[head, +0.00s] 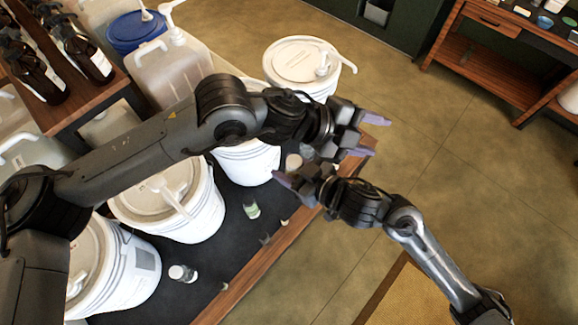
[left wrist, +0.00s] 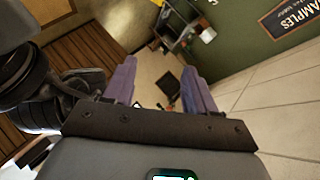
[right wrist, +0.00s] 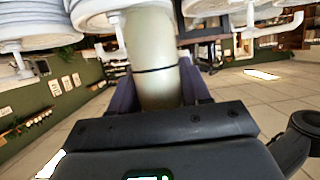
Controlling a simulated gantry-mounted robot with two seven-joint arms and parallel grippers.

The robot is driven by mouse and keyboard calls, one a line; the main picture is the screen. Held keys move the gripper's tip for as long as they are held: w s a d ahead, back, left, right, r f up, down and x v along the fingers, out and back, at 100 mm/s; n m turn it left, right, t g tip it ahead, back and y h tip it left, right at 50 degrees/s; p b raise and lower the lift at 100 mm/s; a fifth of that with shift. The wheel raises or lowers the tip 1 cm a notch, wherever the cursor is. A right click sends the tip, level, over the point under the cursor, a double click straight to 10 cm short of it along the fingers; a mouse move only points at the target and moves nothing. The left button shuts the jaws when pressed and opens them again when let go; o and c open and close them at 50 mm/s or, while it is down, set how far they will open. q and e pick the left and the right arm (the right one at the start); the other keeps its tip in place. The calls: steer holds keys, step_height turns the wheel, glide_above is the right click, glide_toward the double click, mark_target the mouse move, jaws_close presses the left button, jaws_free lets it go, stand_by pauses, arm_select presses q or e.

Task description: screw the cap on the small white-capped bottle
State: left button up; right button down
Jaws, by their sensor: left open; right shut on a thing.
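My right gripper (head: 294,168) is shut on a pale cylindrical bottle over the front edge of the dark table. The held bottle (right wrist: 156,70) fills the space between the fingers in the right wrist view and has a thin dark line around it. In the head view only a small pale round part of it (head: 293,161) shows; I cannot tell whether it has a cap. My left gripper (head: 369,135) is open and empty, just right of and above the right one. A small bottle with a white top (head: 183,273) is on the table, lower left.
Several white pump buckets (head: 205,195) line the table behind. A small green-labelled bottle (head: 251,210) is near the wooden front edge (head: 265,255). Brown pump bottles (head: 88,55) stand on a raised shelf. The floor (head: 460,150) to the right is free.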

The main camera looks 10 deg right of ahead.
arm_select(q)
steer(key=w+a+r+y, duration=0.1)
steer(key=a+r+y, duration=0.2)
steer(key=a+y, duration=0.3)
steer(key=w+a+r+y, duration=0.2)
steer(key=a+r+y, duration=0.1)
steer(key=a, duration=0.4)
steer(key=n+y, duration=0.2)
steer(key=y, duration=0.2)
glide_above(294, 161)
step_height(294, 161, down, 5)
steer(key=shift+f, duration=0.1)
steer(key=shift+f, duration=4)
steer(key=shift+c, duration=0.3)
